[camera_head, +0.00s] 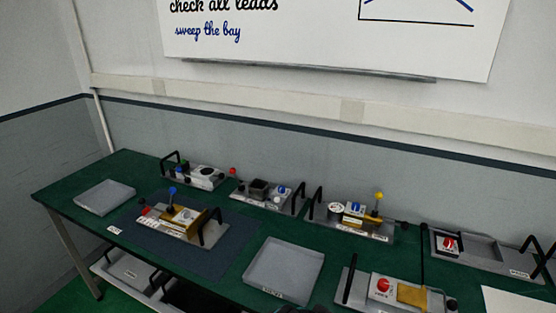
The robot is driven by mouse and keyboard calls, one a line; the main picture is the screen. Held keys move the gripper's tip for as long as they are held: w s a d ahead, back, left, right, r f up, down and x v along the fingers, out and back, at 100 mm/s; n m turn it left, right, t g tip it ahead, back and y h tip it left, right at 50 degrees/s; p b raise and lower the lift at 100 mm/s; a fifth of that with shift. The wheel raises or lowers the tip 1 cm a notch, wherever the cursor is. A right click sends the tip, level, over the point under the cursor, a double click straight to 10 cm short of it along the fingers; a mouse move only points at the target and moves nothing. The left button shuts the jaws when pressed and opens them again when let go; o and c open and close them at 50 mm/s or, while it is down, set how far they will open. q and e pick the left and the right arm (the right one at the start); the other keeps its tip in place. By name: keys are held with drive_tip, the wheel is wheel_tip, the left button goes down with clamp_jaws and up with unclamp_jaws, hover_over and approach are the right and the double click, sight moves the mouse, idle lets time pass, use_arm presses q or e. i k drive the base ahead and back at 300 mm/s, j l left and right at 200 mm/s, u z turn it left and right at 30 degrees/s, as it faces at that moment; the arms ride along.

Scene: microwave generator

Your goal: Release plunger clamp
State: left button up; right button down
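Several small equipment modules on metal plates stand on a green-topped bench (60,200); I cannot tell for certain which part is the plunger clamp. The module on the dark mat (205,262) has a blue-knobbed upright lever (172,192), a brass-coloured block (181,217) and black handles (211,226). A module at the back centre has a yellow-knobbed upright lever (378,196) and a brass-coloured part. A module at the front right has a red knob (383,285) and a brass-coloured plate (412,295). Neither gripper can be made out; a small dark shape at the bottom edge is unclear.
An empty grey tray (104,196) lies at the left and another (285,270) at the front centre. More modules line the back, including one with a red knob (447,243) at the right. A whiteboard (330,40) hangs on the wall. A lower shelf shows under the bench.

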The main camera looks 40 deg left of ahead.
sight(172, 190)
drive_tip(key=u, duration=2.2)
drive_tip(key=i+j+z, duration=0.15)
drive_tip(key=j, duration=0.2)
drive_tip(key=i+j+z, duration=0.15)
drive_tip(key=j, duration=0.25)
drive_tip(key=i+j+z, duration=0.15)
drive_tip(key=j, duration=0.25)
drive_tip(key=i, duration=0.1)
